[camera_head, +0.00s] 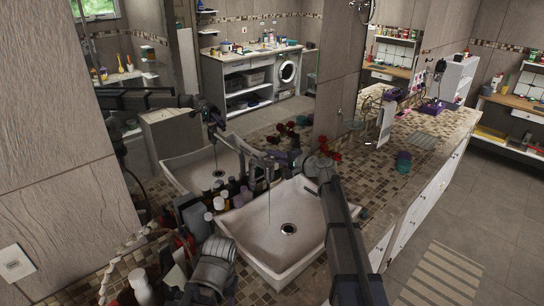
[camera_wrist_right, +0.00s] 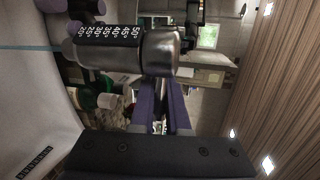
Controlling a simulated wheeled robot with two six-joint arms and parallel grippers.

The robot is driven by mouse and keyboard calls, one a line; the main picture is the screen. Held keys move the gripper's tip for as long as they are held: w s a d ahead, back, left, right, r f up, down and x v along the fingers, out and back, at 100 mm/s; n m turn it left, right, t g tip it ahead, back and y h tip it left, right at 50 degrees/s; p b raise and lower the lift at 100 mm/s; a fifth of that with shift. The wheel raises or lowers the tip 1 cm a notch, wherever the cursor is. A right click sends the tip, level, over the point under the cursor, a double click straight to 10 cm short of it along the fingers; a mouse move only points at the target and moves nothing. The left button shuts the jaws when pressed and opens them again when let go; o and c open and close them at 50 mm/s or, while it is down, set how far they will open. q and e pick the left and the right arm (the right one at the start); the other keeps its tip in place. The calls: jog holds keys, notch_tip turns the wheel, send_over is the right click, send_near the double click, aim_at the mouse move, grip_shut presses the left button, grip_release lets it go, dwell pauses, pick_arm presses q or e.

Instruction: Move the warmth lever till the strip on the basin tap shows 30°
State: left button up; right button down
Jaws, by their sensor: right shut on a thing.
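The basin tap (camera_wrist_right: 110,48) is a grey metal cylinder in the right wrist view. Its black strip (camera_wrist_right: 108,32) carries white marks from 20° to 50°; I cannot make out which one is indicated. My right gripper (camera_wrist_right: 160,95) is shut at the tap's end, its purple fingers on the warmth lever (camera_wrist_right: 159,72), which they mostly hide. In the head view the tap (camera_head: 252,152) spans above the white basin (camera_head: 262,245), with a thin water stream falling from it. My right gripper (camera_head: 296,159) is at the tap's right end. My left gripper is not seen.
Several bottles (camera_head: 222,202) crowd the counter left of the basin. Red flowers (camera_head: 328,150) stand behind it. A mirror shows a second basin (camera_head: 205,172). The counter (camera_head: 425,135) runs back right, with a white cabinet below and open floor beside it.

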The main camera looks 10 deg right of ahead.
jog(key=c, duration=1.2)
grip_release()
jog(key=p+v, duration=0.1)
jog(key=v, duration=0.7)
jog(key=shift+a+f, duration=0.1)
